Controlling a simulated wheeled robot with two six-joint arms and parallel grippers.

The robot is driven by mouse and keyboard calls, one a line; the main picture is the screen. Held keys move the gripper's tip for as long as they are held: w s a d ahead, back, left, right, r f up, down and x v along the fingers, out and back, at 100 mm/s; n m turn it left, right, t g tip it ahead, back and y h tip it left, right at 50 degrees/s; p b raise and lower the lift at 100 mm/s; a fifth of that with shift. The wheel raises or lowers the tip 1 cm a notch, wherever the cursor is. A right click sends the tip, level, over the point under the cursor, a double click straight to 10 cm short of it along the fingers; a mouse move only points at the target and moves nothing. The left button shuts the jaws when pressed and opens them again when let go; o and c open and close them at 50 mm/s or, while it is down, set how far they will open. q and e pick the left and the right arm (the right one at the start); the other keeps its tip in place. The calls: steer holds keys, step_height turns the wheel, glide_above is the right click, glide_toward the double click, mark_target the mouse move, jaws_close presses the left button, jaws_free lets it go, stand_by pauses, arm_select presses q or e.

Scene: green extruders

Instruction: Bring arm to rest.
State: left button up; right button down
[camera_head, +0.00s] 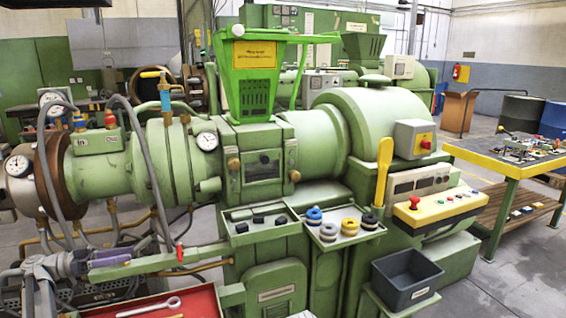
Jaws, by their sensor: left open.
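My left gripper (108,258) shows at the lower left, grey and lilac, with its arm coming in from the left edge. It is open, and I see nothing held between its fingers. It appears in front of the green extruder (262,140), close to a green bar (160,262) with a red-tipped lever; I cannot tell whether it touches the bar. My right gripper is not in view.
A red tray (205,303) with a wrench (150,308) lies below the gripper. Small trays with black blocks and coloured rings (350,226) jut from the extruder. A grey bin (405,278) and a cluttered workbench (510,165) stand right. Floor is open at lower right.

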arm_select(q)
steer(key=s+d+f+n+g+y, duration=0.15)
steer(key=d+f, duration=0.25)
steer(key=d, duration=0.5)
steer(key=s+d+f+n+g+y, duration=0.1)
steer(key=s+d+f+g+y, duration=0.3)
steer(key=d, duration=0.6)
steer(key=d+f+n+g+y, duration=0.1)
steer(key=d+f+n, duration=0.1)
steer(key=d+f, duration=0.5)
steer(key=s+d+f+n+y, duration=0.2)
steer(key=s+d+f+y, duration=0.1)
steer(key=s+d+y, duration=0.5)
steer(key=s+d+f+n+y, duration=0.1)
steer(key=s+d+f+y, duration=0.4)
steer(key=s, duration=0.5)
step_height(320, 180, up, 18)
steer(key=h+p, duration=0.1)
steer(key=p, duration=1.6)
steer(key=shift+w+d, duration=0.2)
steer(key=shift+w, duration=0.2)
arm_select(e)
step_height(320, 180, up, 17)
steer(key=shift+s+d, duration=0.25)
arm_select(q)
steer(key=shift+f+h, duration=0.1)
steer(key=shift+h, duration=0.15)
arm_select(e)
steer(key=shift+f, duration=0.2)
